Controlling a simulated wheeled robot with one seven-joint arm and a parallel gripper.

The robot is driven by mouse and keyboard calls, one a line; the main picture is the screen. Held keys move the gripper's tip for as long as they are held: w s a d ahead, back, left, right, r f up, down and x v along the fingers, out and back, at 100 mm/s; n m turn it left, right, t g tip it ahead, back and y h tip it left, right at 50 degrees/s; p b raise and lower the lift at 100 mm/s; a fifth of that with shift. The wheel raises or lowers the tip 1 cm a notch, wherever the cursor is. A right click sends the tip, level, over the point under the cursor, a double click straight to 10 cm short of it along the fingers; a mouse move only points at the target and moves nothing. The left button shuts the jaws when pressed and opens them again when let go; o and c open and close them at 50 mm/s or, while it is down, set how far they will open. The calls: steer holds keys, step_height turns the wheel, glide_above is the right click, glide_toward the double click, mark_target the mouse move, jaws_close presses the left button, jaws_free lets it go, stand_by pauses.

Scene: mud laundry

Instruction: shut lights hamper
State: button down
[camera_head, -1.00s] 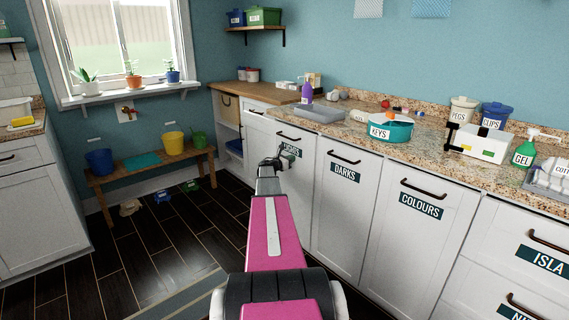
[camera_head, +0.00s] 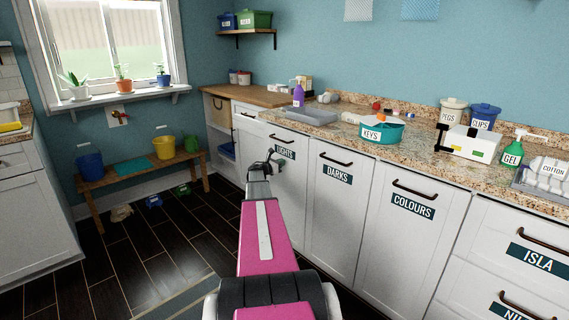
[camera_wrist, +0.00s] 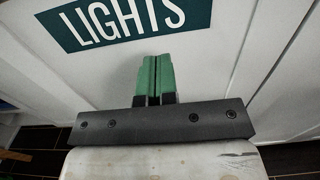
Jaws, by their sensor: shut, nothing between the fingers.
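The lights hamper (camera_head: 291,205) is a white front with a dark handle and a teal "LIGHTS" label, left of the darks front in the head view. It looks about level with its neighbours; a small gap cannot be ruled out. Its label (camera_wrist: 125,22) fills the top of the wrist view. My gripper (camera_wrist: 155,62) is shut and empty, its green fingers together just below the label, close to the white panel. Whether they touch it is unclear. In the head view my arm hides part of the hamper front.
The darks front (camera_head: 335,215) and colours front (camera_head: 405,235) stand to the right, with handles sticking out. A granite counter (camera_head: 425,160) runs above. A wooden bench (camera_head: 140,175) with buckets stands at the left. Dark floor lies open between.

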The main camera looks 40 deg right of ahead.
steer(key=a, duration=1.1)
steer(key=shift+s+a, duration=0.25)
steer(key=shift+s, duration=0.2)
steer(key=s+a+f+m+y, duration=0.3)
steer(key=s+a+m+y, duration=0.3)
steer(key=a, duration=1.1)
steer(key=s+a+f+m+y, duration=0.4)
steer(key=s+a, duration=0.8)
steer(key=a, duration=0.6)
steer(key=s+a+f+m+g+y, duration=0.1)
steer(key=s+a+f+m+y, duration=0.2)
steer(key=s+a+m+y, duration=0.5)
steer(key=s+a, duration=0.1)
steer(key=a, duration=0.9)
steer(key=shift+a+f+m, duration=0.15)
steer(key=shift+a+m, duration=0.05)
steer(key=shift+m, duration=0.2)
